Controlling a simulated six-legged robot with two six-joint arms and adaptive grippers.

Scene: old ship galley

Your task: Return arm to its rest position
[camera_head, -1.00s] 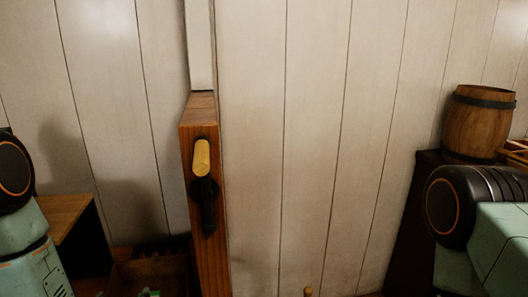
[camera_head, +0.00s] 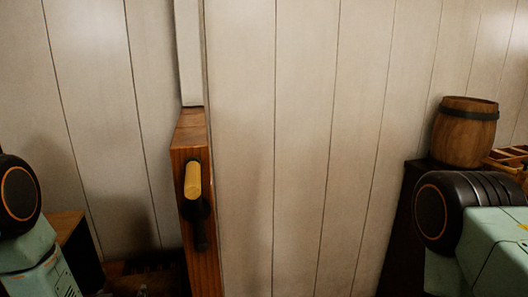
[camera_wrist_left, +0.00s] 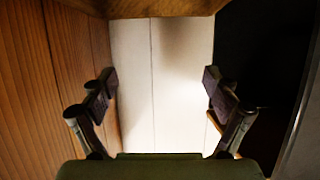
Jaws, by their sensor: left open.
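My left gripper (camera_wrist_left: 158,90) shows in the left wrist view with its two fingers spread wide apart and nothing between them. Behind the fingers is a pale panelled wall (camera_wrist_left: 160,40), with brown wood planks (camera_wrist_left: 40,80) on the left and a dark surface (camera_wrist_left: 255,50) on the right. In the head view only parts of my arms show, at the left and right edges. Neither gripper's fingers can be seen there.
A wooden post (camera_head: 203,262) with a yellow-tipped black handle (camera_head: 193,181) stands left of centre. A barrel (camera_head: 464,132) stands on a dark cabinet (camera_head: 402,215) at right, beside a wooden rack (camera_head: 508,158). A wooden-topped piece (camera_head: 64,224) is at left.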

